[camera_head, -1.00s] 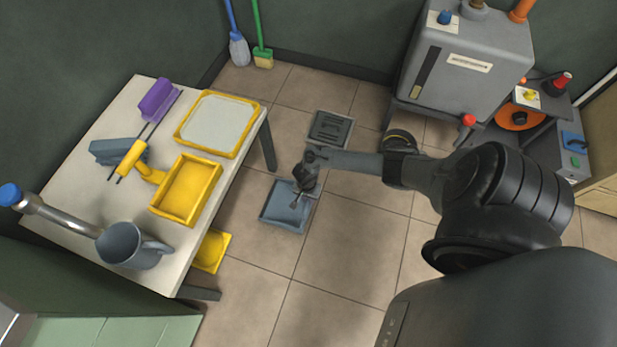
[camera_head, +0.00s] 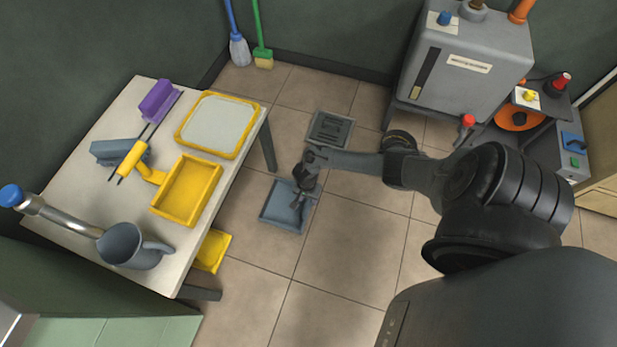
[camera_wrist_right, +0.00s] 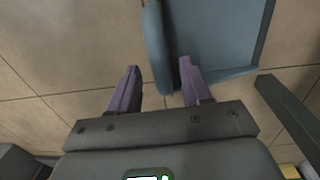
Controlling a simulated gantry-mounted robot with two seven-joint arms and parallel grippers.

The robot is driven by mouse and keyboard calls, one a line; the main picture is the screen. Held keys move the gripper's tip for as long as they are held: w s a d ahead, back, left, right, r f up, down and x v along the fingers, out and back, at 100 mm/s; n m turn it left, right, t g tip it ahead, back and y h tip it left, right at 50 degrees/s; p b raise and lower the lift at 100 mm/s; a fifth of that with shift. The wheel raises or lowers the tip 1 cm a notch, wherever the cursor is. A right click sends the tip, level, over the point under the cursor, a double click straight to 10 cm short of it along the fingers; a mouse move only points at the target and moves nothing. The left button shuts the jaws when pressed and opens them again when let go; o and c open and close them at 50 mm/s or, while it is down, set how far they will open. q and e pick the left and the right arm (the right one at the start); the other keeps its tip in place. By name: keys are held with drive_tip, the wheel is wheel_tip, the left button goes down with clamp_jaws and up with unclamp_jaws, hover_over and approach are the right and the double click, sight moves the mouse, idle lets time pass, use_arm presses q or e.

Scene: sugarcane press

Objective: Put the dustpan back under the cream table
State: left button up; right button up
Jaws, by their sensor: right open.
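A blue-grey dustpan (camera_head: 279,209) lies on the tiled floor, right of the cream table (camera_head: 108,212). It also fills the upper right of the right wrist view (camera_wrist_right: 218,35). My right gripper (camera_head: 297,198) is over the dustpan's right side. In the right wrist view my right gripper (camera_wrist_right: 162,75) is open, its two fingers apart. A raised rounded edge of the dustpan lies between the fingertips; contact cannot be told. My left gripper is not in view.
A yellow pan-like object (camera_head: 212,250) shows partly under the table's right edge. Table legs (camera_head: 268,148) stand nearby. A floor drain (camera_head: 330,129) lies behind the dustpan, and a grey machine (camera_head: 465,75) stands at the back right. Floor in front of the dustpan is clear.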

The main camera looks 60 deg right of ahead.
wheel_tip(320, 180, up, 11)
drive_tip(key=p, duration=1)
drive_tip(key=w+a+r+n+t, duration=0.1)
drive_tip(key=a+r+n+t, duration=0.1)
drive_tip(key=a+r+n, duration=0.45)
drive_tip(key=a+r+n+t, duration=0.1)
drive_tip(key=a+r+n, duration=0.3)
drive_tip(key=a, duration=0.5)
drive_tip(key=s+a+r+n, duration=0.1)
drive_tip(key=s+r+n, duration=0.1)
drive_tip(key=r, duration=0.4)
drive_tip(key=s+a+r+n, duration=0.1)
drive_tip(key=s+r+n, duration=0.2)
drive_tip(key=r, duration=0.4)
drive_tip(key=s+a+r+n+t, duration=0.1)
drive_tip(key=s+r+n, duration=0.2)
drive_tip(key=r, duration=0.3)
drive_tip(key=shift+a+r, duration=0.2)
drive_tip(key=shift+r, duration=0.05)
drive_tip(key=shift+r, duration=0.15)
